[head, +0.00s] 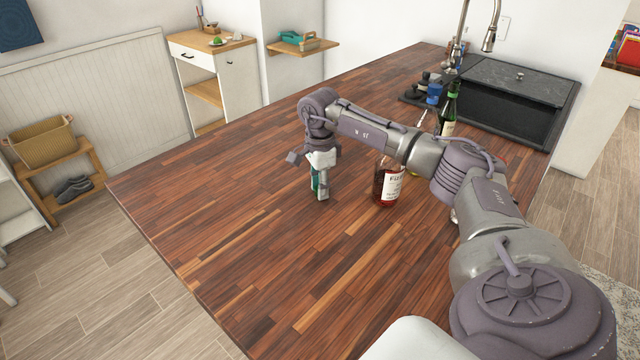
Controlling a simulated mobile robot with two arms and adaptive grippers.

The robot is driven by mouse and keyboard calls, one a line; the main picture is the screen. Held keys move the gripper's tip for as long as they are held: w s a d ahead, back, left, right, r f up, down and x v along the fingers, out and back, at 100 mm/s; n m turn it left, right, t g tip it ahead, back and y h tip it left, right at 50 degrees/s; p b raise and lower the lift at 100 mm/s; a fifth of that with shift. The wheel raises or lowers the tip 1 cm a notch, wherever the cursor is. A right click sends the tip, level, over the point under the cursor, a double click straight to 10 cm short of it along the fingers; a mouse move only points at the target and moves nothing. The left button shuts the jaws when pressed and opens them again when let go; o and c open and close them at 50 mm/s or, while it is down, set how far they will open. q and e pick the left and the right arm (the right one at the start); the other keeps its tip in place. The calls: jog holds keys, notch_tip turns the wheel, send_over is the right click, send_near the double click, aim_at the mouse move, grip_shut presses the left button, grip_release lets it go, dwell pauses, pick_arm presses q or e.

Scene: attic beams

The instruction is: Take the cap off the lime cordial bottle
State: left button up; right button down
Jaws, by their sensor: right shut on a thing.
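My right gripper (321,188) points down over the wooden counter, left of the middle of the head view. It is shut on a small teal-green thing (314,181), mostly hidden by the fingers; I cannot tell whether it is a cap or part of a bottle. A dark green bottle (449,113) with a bright green top and a pale label stands upright farther back, partly behind my right arm. I cannot read its label, so I cannot tell if it is the lime cordial. My left gripper is not in view.
A bottle of red-brown liquid (387,187) with a white label stands right of my gripper, its top hidden by my arm. Small dark and blue items (433,93) stand near the dark sink (515,90). The counter's left and front (240,240) are clear.

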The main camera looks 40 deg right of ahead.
jog(key=c, duration=0.8)
grip_release()
jog(key=shift+f, duration=0.1)
jog(key=shift+c, duration=0.2)
jog(key=shift+r, duration=0.55)
notch_tip(320, 180, up, 11)
jog(key=b, duration=0.1)
jog(key=shift+b, duration=0.3)
jog(key=shift+r, duration=0.1)
